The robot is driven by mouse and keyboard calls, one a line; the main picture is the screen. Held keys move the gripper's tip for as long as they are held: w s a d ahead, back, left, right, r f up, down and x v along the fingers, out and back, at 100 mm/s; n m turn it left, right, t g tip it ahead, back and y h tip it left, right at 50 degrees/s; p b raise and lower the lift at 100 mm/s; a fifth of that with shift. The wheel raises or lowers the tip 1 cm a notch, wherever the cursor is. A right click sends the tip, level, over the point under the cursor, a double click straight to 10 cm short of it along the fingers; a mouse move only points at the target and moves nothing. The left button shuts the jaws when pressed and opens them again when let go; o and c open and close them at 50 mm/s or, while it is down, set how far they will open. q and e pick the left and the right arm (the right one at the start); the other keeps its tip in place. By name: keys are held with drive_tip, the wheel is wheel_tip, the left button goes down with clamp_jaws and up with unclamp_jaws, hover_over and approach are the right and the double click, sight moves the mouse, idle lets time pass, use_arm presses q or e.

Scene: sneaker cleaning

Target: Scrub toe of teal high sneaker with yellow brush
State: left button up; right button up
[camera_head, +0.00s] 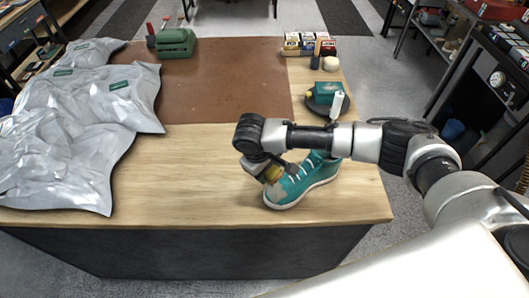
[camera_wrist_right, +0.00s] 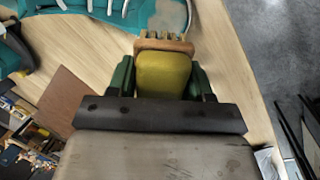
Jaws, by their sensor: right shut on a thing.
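The teal high sneaker (camera_head: 306,184) stands on the wooden table in front of me, its toe pointing to the lower left, with a brownish dirty patch (camera_head: 280,190) on the toe. In the right wrist view the sneaker (camera_wrist_right: 75,12) shows along the top, with white laces and the dirty patch at its right end. My right gripper (camera_head: 270,172) is just above and left of the toe. It is shut on the yellow brush (camera_wrist_right: 163,75), whose bristle end points toward the sneaker's toe. I cannot tell whether the bristles touch the toe. My left gripper is not in view.
Silver bags (camera_head: 75,125) cover the left of the table. A brown mat (camera_head: 225,80) lies at the back, with a green box-shaped tool (camera_head: 176,43) at its far left. Small boxes (camera_head: 308,43) and a teal item (camera_head: 326,92) stand at the right. The front middle is clear.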

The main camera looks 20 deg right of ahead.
drive_tip(key=shift+w+r, duration=0.15)
drive_tip(key=shift+w, duration=0.05)
drive_tip(key=shift+w+d, duration=0.1)
drive_tip(key=shift+a+b+x, duration=0.25)
drive_tip(key=shift+b+x, duration=0.45)
drive_tip(key=shift+x, duration=0.25)
drive_tip(key=b+x, duration=0.3)
drive_tip(key=shift+f+b, duration=0.25)
drive_tip(key=shift+b, duration=0.15)
drive_tip(key=shift+w+d+f+b, duration=0.1)
drive_tip(key=shift+f+b, duration=0.35)
drive_tip(key=shift+b, duration=0.1)
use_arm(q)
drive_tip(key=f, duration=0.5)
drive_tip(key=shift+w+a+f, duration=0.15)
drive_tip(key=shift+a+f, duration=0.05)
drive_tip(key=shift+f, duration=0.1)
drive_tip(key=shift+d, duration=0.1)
use_arm(e)
drive_tip(key=shift+r, duration=0.1)
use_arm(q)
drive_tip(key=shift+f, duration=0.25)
use_arm(e)
drive_tip(key=shift+x, duration=0.95)
